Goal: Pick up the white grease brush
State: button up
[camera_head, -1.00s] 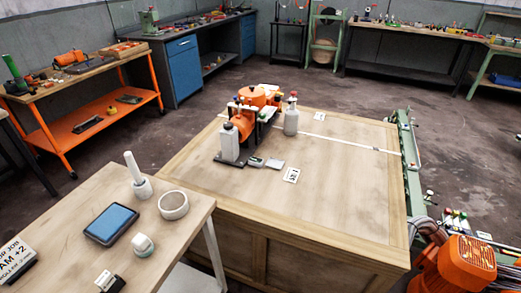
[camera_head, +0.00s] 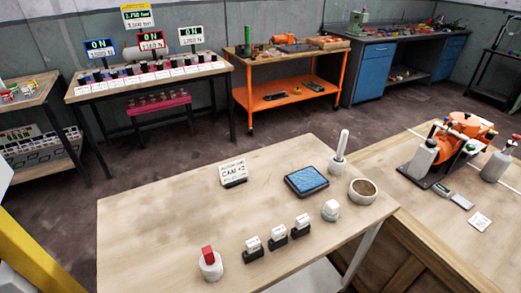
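A white upright stick with a rounded top, which looks like the grease brush (camera_head: 341,146), stands in a white round base near the back right edge of the near wooden table (camera_head: 170,215). A blue pad in a dark tray (camera_head: 306,181) lies to its left. A white ring-shaped bowl (camera_head: 362,192) sits close in front of it, to the right. My gripper is not in view.
The near table also holds a CAM +2 sign (camera_head: 233,172), a white knob (camera_head: 330,210), several small black holders (camera_head: 278,235) and a white cylinder with a red top (camera_head: 210,265). A larger workbench (camera_head: 445,220) adjoins at right.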

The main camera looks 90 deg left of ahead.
aim_at(343, 139)
jog(key=u, duration=2.7)
